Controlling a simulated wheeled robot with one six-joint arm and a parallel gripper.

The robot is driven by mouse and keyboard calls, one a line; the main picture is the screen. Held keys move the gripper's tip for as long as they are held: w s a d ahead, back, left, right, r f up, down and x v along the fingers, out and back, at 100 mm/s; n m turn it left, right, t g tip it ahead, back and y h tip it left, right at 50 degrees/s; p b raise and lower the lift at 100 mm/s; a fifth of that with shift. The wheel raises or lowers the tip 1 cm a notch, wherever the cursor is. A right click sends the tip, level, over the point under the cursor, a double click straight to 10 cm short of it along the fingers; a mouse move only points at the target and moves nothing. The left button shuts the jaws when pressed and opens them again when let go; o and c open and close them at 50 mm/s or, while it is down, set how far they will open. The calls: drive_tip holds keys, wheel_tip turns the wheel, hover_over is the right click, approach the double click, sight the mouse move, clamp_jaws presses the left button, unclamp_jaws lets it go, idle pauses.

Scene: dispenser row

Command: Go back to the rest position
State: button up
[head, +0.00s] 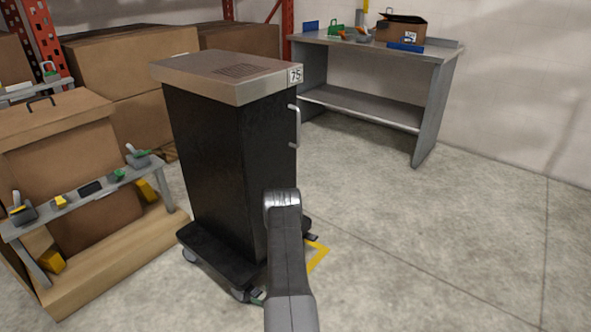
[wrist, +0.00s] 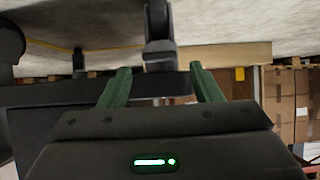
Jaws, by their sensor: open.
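My gripper (wrist: 162,82) shows in the wrist view with its two green fingers spread apart and nothing between them. Beyond the fingers are a dark caster wheel (wrist: 160,45) and the dark base of the cabinet; I cannot tell the exact distance to them. In the head view my grey arm (head: 289,265) reaches up from the bottom centre, in front of the lower right part of the black wheeled cabinet (head: 215,165).
A grey workbench (head: 375,105) stands against the back wall. The concrete floor (head: 430,245) on the right is clear.

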sight(256, 293)
drive_tip(key=b+x, duration=0.2)
drive_tip(key=x, duration=0.5)
drive_tip(key=shift+w+a+f, duration=0.15)
drive_tip(key=shift+a+f, duration=0.05)
